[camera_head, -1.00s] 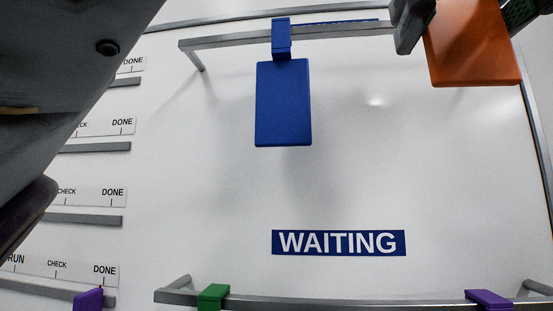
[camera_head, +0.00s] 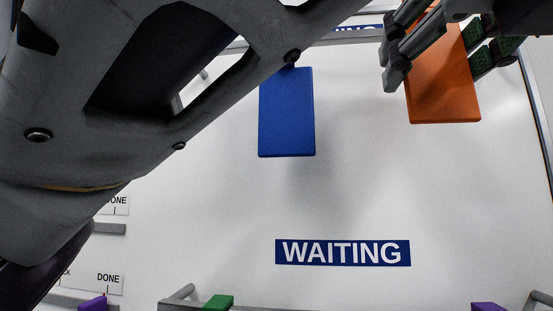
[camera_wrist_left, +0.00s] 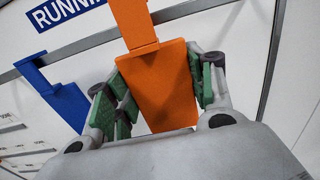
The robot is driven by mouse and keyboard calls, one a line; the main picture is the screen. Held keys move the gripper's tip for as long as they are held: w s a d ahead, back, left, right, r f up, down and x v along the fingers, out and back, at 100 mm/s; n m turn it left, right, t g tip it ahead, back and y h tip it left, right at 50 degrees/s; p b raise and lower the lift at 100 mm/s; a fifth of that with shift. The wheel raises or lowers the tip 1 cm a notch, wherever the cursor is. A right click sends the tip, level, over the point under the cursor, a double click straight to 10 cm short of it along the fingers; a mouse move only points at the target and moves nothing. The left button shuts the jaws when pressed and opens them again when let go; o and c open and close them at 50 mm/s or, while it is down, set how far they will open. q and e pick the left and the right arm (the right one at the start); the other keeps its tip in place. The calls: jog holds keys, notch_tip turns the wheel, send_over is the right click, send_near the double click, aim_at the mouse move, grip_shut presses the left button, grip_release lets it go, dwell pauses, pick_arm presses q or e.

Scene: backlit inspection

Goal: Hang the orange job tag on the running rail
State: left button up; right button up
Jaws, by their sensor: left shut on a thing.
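The orange job tag (camera_head: 441,88) is at the upper right in the head view. My left gripper (camera_head: 437,66) is shut on it, fingers on either side of its plate. In the left wrist view the orange tag (camera_wrist_left: 158,85) sits between the green finger pads of the left gripper (camera_wrist_left: 160,85), its hook part pointing up. The running rail (camera_head: 345,38) crosses the top of the head view, partly hidden by my arm. In the wrist view the rail (camera_wrist_left: 90,43) passes behind the orange tag's hook; I cannot tell whether they touch. My right gripper is not in view.
A blue tag (camera_head: 286,112) hangs from the running rail, left of the orange one. Below the WAITING label (camera_head: 343,252) a lower rail carries a green tag (camera_head: 218,302) and a purple tag (camera_head: 488,306). The board between is clear.

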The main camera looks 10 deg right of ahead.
pick_arm(q)
jog(key=shift+x, duration=1.65)
jog(key=shift+w+f, duration=0.1)
jog(key=shift+f+b, duration=0.45)
jog(key=shift+f, duration=0.1)
jog(key=o, duration=1)
jog(key=shift+c, duration=0.2)
jog(key=v, duration=1.2)
